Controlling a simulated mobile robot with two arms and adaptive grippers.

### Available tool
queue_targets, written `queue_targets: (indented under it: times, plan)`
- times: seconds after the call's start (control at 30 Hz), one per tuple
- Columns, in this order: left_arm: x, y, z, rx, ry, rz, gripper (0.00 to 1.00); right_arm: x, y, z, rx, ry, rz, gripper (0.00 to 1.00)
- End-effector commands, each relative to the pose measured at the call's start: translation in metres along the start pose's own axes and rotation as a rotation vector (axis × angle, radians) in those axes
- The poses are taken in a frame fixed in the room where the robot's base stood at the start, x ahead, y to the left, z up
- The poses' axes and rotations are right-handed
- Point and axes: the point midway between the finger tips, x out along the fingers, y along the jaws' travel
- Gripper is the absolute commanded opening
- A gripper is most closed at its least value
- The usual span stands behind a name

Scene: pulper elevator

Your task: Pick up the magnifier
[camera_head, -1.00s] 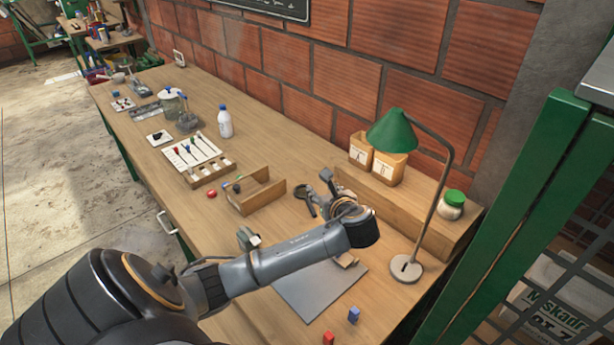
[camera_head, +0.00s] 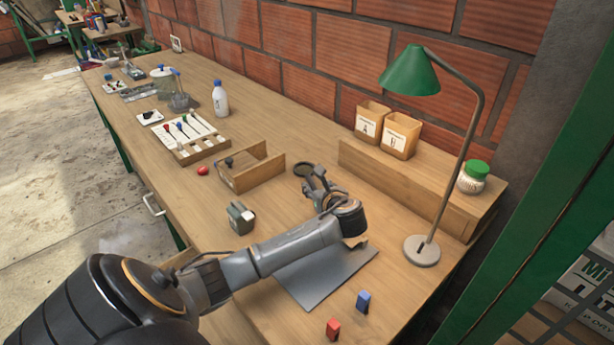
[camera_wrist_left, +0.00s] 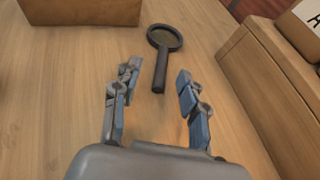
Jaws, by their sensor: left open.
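The magnifier (camera_wrist_left: 162,55) lies flat on the wooden table in the left wrist view, a round dark-rimmed lens with a black handle pointing toward my gripper. My left gripper (camera_wrist_left: 156,84) is open, its two fingers on either side of the handle's lower end in that picture, with nothing held. I cannot tell its exact height above the table. In the head view the magnifier's lens (camera_head: 310,173) shows just beyond my left gripper (camera_head: 316,190), and its handle is partly hidden by the gripper. My right gripper is not in view.
A wooden box (camera_head: 250,169) stands left of the magnifier. A raised wooden shelf (camera_head: 410,184) with two labelled bins and a jar runs along the right, near a green lamp (camera_head: 411,72).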

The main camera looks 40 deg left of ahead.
Motion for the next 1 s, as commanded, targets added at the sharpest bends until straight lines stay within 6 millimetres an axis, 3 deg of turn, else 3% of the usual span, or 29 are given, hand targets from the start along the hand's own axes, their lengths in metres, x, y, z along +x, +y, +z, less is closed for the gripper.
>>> queue_targets:
  times: [0.1, 0.37, 0.6, 0.93, 1.0]
  plan:
    - [0.018, 0.000, -0.001, 0.000, 0.000, 0.002, 0.43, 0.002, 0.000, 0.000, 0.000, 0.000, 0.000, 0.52]
    - [0.037, -0.003, -0.002, 0.000, 0.001, 0.001, 0.43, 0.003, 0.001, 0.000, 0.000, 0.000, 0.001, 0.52]
    - [0.071, -0.007, -0.005, 0.000, 0.001, 0.002, 0.43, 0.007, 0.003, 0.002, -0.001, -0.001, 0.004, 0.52]
    - [0.078, -0.007, -0.005, 0.000, 0.001, -0.001, 0.43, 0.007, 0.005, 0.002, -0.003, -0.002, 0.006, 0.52]
    - [0.078, -0.007, -0.005, 0.000, 0.001, -0.001, 0.29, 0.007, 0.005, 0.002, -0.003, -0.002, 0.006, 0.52]
